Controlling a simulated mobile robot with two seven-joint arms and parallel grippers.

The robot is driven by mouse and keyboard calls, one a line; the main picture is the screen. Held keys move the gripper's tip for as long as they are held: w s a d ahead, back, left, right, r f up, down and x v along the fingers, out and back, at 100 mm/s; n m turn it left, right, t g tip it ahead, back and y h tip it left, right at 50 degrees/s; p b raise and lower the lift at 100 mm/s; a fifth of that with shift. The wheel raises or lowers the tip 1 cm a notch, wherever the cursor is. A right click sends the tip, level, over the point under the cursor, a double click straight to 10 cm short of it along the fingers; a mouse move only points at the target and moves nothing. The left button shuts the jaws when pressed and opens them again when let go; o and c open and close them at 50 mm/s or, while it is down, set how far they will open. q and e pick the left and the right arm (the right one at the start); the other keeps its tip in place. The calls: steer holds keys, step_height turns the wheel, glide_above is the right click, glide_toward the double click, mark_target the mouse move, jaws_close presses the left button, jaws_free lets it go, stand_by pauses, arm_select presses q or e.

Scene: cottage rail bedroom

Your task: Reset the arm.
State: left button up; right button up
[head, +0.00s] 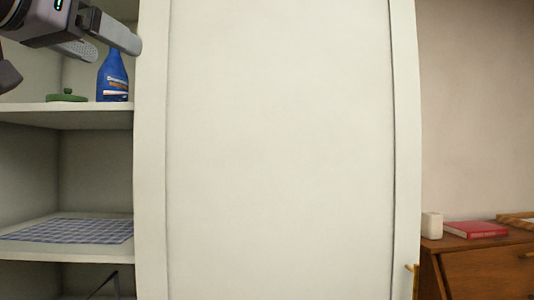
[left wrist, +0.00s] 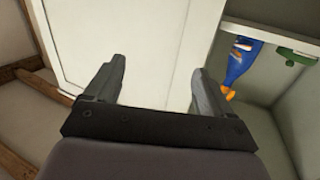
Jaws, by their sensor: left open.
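My left gripper (head: 102,42) is at the upper left of the head view, in front of the upper part of an open shelf unit. Its two fingers are apart, with nothing between them. In the left wrist view the open fingers (left wrist: 160,70) point toward a pale cabinet door (left wrist: 150,35). A blue bottle (head: 113,78) stands on the upper shelf just below the gripper in the head view, its top partly hidden by a finger. My right gripper is not in view.
A green lidlike item (head: 67,97) lies on the upper shelf (head: 60,116). A checked cloth (head: 70,231) lies on the shelf below. The pale door (head: 280,150) fills the middle. At right, a wooden cabinet (head: 480,265) bears a red book (head: 475,230) and a white cup (head: 432,225).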

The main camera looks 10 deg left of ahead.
arm_select(q)
steer(key=w+d+f+m+g+h, duration=0.1)
steer(key=w+d+f, duration=0.2)
steer(key=w+f, duration=0.5)
steer(key=w+d+f+m+g+h, duration=0.1)
steer(key=w+d+f, duration=0.2)
steer(key=w+f, duration=0.6)
steer(key=d+f+g, duration=0.1)
steer(key=d+f, duration=0.1)
steer(key=f, duration=1.2)
steer(key=d+f+g, duration=0.1)
steer(key=d+f, duration=0.2)
steer(key=f, duration=1.2)
steer(key=s+f+n+g, duration=0.1)
steer(key=s+f, duration=0.5)
steer(key=f, duration=0.5)
steer(key=s+f+n, duration=0.1)
steer(key=s+f, duration=0.4)
steer(key=f, duration=0.7)
steer(key=s+a+f+y, duration=0.1)
steer(key=s+f, duration=0.5)
steer(key=s, duration=0.4)
steer(key=s+a+f+g+y+p, duration=0.1)
steer(key=s+f, duration=0.5)
steer(key=s, duration=0.4)
steer(key=shift+s+a+f+g+y, duration=0.2)
steer(key=shift+f+g+y, duration=0.1)
steer(key=shift+f, duration=0.1)
